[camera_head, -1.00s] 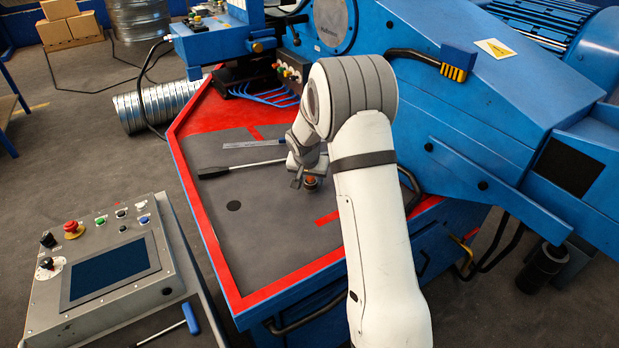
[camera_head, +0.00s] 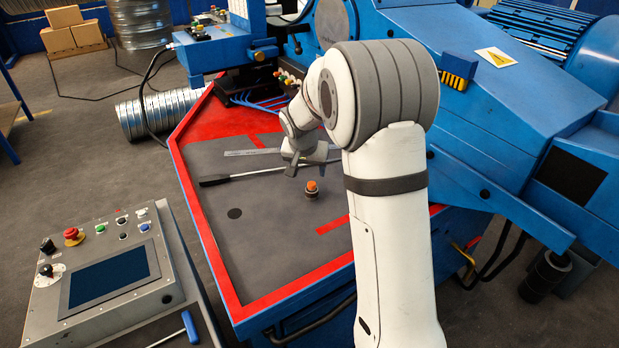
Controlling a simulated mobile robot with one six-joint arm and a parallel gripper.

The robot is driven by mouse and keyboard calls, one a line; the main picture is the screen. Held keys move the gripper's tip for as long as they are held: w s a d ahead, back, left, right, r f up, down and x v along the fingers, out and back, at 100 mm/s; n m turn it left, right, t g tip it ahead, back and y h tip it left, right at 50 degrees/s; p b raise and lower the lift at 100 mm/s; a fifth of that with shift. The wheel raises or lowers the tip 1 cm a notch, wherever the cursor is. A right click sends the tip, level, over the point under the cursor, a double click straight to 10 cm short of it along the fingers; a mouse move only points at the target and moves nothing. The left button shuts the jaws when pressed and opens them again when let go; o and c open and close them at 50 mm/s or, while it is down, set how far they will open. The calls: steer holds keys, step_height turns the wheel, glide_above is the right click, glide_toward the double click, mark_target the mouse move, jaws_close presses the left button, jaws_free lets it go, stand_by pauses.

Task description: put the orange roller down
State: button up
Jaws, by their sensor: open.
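The orange roller (camera_head: 312,188) stands on the grey top of the red-edged worktable (camera_head: 270,229). It is a small piece with an orange top and a dark lower part. My gripper (camera_head: 296,170) is above and a little to the left of the roller, apart from it. The gripper is open and holds nothing. My wrist and arm hide part of the table behind and to the right of it.
A long dark-handled bar (camera_head: 222,180) and a steel ruler (camera_head: 240,153) lie behind the roller. The grey control panel (camera_head: 108,270) stands at the lower left. The front of the tabletop is clear.

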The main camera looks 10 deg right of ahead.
steer(key=s+r+n, duration=0.1)
steer(key=s+r, duration=0.3)
steer(key=s, duration=0.4)
steer(key=s+r+n, duration=0.1)
steer(key=s+r, duration=0.3)
steer(key=s, duration=0.4)
steer(key=s+a+n+g+y, duration=0.1)
steer(key=s+a+n+y, duration=0.1)
steer(key=s, duration=1.6)
steer(key=shift+n, duration=0.7)
steer(key=shift+f, duration=0.1)
